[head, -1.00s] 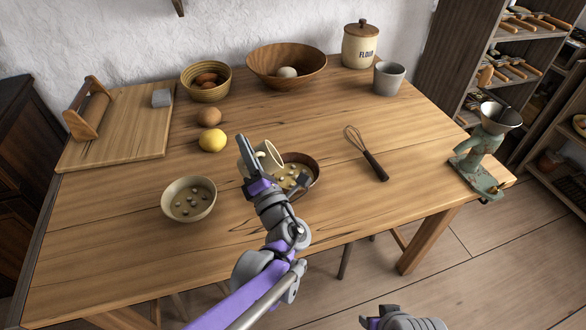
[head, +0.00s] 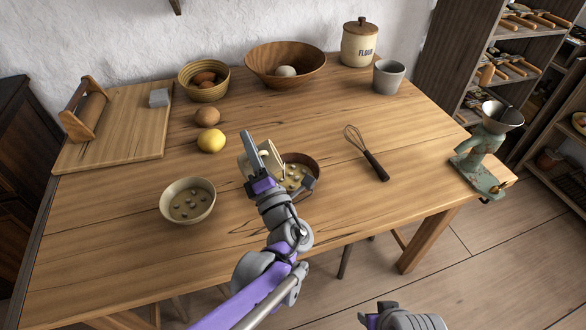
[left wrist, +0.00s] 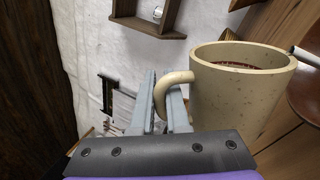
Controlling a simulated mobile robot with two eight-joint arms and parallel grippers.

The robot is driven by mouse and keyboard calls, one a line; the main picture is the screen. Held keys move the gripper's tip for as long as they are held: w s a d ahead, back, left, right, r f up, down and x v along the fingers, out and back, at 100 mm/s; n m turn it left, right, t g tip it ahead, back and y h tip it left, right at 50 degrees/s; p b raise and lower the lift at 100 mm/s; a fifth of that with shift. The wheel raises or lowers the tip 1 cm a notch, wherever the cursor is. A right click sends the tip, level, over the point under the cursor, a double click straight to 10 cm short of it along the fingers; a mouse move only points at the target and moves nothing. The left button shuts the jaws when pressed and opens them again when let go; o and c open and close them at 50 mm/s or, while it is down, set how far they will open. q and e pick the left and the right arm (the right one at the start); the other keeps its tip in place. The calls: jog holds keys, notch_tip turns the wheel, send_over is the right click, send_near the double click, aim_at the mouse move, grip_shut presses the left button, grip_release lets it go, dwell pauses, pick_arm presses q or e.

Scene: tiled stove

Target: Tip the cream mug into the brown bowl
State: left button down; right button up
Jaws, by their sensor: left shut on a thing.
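The cream mug (head: 249,158) is held tilted toward the brown bowl (head: 314,178), at the bowl's left side. My left gripper (head: 259,158) is shut on the mug's handle, and its fingers hide part of the mug. In the left wrist view the mug (left wrist: 235,100) fills the right side, with its handle between the fingers (left wrist: 165,105). The brown bowl stands upright on the table, with several small pale pieces in it. The gripper hides its left part. My right gripper (head: 372,319) is at the bottom edge, away from the table, and its jaws cannot be made out.
A cream bowl (head: 188,201) with small pieces stands left of the mug. A lemon (head: 211,140) and a brown egg-like item (head: 207,117) lie behind. A whisk (head: 368,155) lies right of the brown bowl. The table front (head: 120,265) is clear.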

aim_at(267, 147)
pick_arm(q)
jog(key=shift+d+r+m, duration=0.2)
jog(key=shift+m, duration=0.1)
pick_arm(e)
jog(key=shift+w+a, duration=0.1)
jog(key=shift+w, duration=0.05)
pick_arm(q)
jog(key=shift+w+d+r+m+t+h, duration=0.15)
jog(key=shift+d+m+t+h, duration=0.05)
jog(key=shift+d+m, duration=0.25)
jog(key=shift+w+d+r+m+t+h, duration=0.15)
jog(key=shift+d+m+t+h, duration=0.05)
jog(key=shift+d+m, duration=0.25)
jog(key=shift+w+d+r+m+t+h, duration=0.15)
jog(key=shift+d+m+t+h, duration=0.05)
jog(key=shift+d+m, duration=0.25)
pick_arm(e)
jog(key=shift+w+d, duration=0.3)
jog(key=shift+w, duration=0.45)
pick_arm(q)
jog(key=shift+w, duration=0.1)
jog(key=shift+d+f+m, duration=0.1)
jog(key=shift+d+m, duration=0.1)
jog(key=shift+m, duration=0.05)
pick_arm(e)
jog(key=shift+s+d, duration=0.3)
jog(key=shift+d, duration=0.05)
